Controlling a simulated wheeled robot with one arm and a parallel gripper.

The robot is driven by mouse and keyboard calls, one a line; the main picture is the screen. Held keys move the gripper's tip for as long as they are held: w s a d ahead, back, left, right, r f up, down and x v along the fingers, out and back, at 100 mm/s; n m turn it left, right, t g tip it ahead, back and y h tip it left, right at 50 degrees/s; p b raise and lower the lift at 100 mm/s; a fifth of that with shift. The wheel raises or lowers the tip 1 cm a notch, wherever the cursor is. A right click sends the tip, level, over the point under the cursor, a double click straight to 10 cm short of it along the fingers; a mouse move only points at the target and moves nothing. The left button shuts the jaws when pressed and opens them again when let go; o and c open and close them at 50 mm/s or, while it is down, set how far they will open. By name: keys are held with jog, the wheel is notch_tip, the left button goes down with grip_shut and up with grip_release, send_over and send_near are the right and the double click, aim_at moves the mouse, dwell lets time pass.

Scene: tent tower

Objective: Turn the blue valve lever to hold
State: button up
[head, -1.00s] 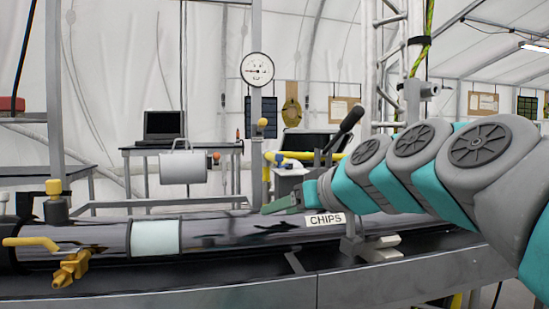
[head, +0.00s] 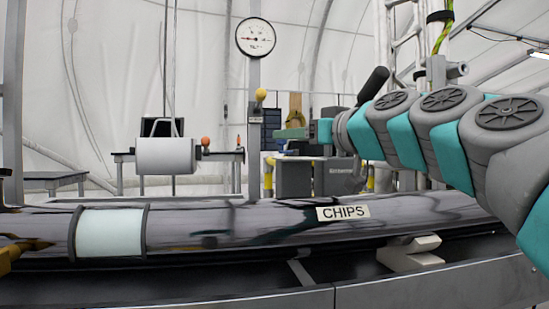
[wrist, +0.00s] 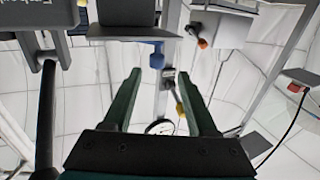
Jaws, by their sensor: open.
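The blue valve lever (wrist: 157,56) shows in the wrist view as a short blue piece near the upright post, beyond and between my fingertips, apart from them. In the head view I cannot make it out clearly; it is small there or partly hidden behind my gripper. My gripper (head: 291,133) is raised above the dark pipe at the right of the post, its green fingers pointing left. In the wrist view my gripper (wrist: 159,78) is open, with nothing between the fingers. The lever's setting cannot be read.
A round gauge (head: 256,37) tops the post, with a yellow knob (head: 261,95) below it. A grey cylinder (head: 165,156) hangs at the left. The dark pipe with a CHIPS label (head: 343,212) crosses the front. A black-handled lever (head: 373,85) stands close behind my arm.

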jog(key=shift+w+a+f, duration=0.1)
jog(key=shift+w+f, duration=0.3)
jog(key=shift+w, duration=0.2)
jog(key=p+x, duration=0.1)
jog(key=x, duration=0.6)
jog(key=shift+w+a, duration=0.15)
grip_shut()
